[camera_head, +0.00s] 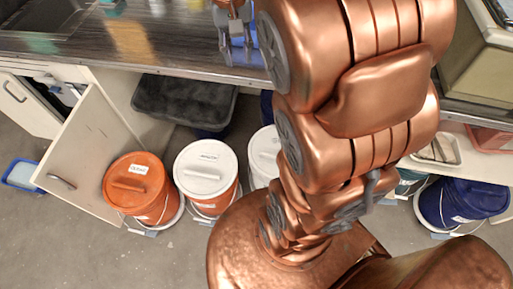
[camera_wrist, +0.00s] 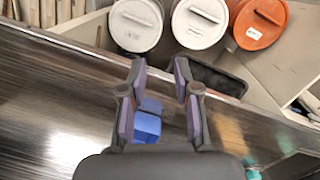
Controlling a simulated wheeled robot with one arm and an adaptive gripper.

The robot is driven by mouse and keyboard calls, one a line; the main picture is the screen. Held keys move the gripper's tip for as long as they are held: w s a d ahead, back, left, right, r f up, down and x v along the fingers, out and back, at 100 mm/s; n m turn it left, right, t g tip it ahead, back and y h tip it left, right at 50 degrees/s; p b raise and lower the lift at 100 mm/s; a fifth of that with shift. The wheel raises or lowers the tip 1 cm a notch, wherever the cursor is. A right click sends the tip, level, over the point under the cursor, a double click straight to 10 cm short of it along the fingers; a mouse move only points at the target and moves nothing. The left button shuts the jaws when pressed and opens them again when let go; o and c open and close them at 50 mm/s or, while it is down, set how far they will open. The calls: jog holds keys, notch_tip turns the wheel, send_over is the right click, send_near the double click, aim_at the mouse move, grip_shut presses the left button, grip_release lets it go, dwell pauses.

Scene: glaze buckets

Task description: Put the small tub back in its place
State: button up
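My gripper (camera_head: 236,42) is over the dark counter, its fingers pointing down. In the wrist view its two fingers (camera_wrist: 160,72) stand apart, with a clear gap and nothing pinched between the tips. A small blue block-shaped thing (camera_wrist: 147,124) shows between the fingers, nearer the palm side of the picture; whether it touches a finger I cannot tell. A small blue tub with pale contents (camera_head: 22,174) sits on the floor at the far left of the head view. Which of these is the task's small tub is not clear.
Lidded buckets stand on the floor under the counter (camera_head: 160,48): an orange one (camera_head: 140,185), white-lidded ones (camera_head: 206,168) and a dark blue one (camera_head: 464,199). A cupboard door (camera_head: 80,160) hangs open at left. A black tray (camera_head: 185,100) lies under the counter edge.

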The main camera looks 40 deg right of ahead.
jog(key=s+a+f+n, duration=0.2)
jog(key=s+a, duration=0.3)
jog(key=s, duration=0.3)
jog(key=shift+s+a+f, duration=0.15)
jog(key=shift+f, duration=0.25)
jog(key=shift+o, duration=0.2)
jog(key=s+a+f+n, duration=0.1)
jog(key=s+a+f, duration=0.1)
jog(key=s, duration=0.3)
jog(key=s+a+f+n, duration=0.2)
jog(key=s+f, duration=0.1)
jog(key=s, duration=0.2)
jog(key=shift+s+g, duration=0.35)
jog(key=shift+g, duration=0.05)
jog(key=shift+f, duration=0.1)
jog(key=shift+d, duration=0.1)
